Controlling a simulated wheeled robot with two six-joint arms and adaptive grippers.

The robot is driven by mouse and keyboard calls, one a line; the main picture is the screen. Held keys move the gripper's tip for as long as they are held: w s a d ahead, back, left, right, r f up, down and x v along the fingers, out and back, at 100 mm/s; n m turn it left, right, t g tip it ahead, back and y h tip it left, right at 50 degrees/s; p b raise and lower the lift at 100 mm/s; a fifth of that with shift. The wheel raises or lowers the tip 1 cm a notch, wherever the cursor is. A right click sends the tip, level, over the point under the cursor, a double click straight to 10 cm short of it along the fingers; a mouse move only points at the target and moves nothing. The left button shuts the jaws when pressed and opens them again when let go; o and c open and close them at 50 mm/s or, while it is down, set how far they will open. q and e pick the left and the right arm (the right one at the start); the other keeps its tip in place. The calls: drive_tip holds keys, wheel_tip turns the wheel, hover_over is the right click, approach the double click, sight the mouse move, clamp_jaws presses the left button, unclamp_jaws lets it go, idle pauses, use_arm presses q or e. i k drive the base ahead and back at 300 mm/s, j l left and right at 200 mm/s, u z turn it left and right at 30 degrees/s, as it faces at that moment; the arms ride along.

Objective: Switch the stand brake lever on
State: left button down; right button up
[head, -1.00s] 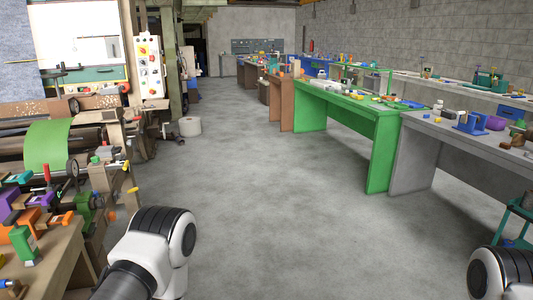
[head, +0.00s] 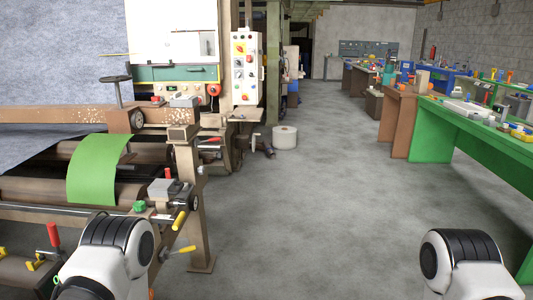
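A roller machine stands at the left, with a green felt sheet (head: 97,168) draped over its dark rollers. Several handles sit on its near side: a red-handled lever (head: 54,236) at the lower left, a yellow handle (head: 180,220) on the end of the frame, and a thin yellow lever (head: 182,250) just below it. I cannot tell which of them is the stand brake lever, or its position. Only white and black links of my two arms show at the bottom edge; both grippers are out of view.
A control panel (head: 246,68) stands behind the machine. Green (head: 455,140) and brown (head: 403,108) benches line the right side. The concrete floor (head: 320,215) between is clear.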

sight(218, 138)
drive_tip(key=i, duration=1.75)
drive_tip(key=i+u, duration=0.15)
drive_tip(key=i, duration=1.65)
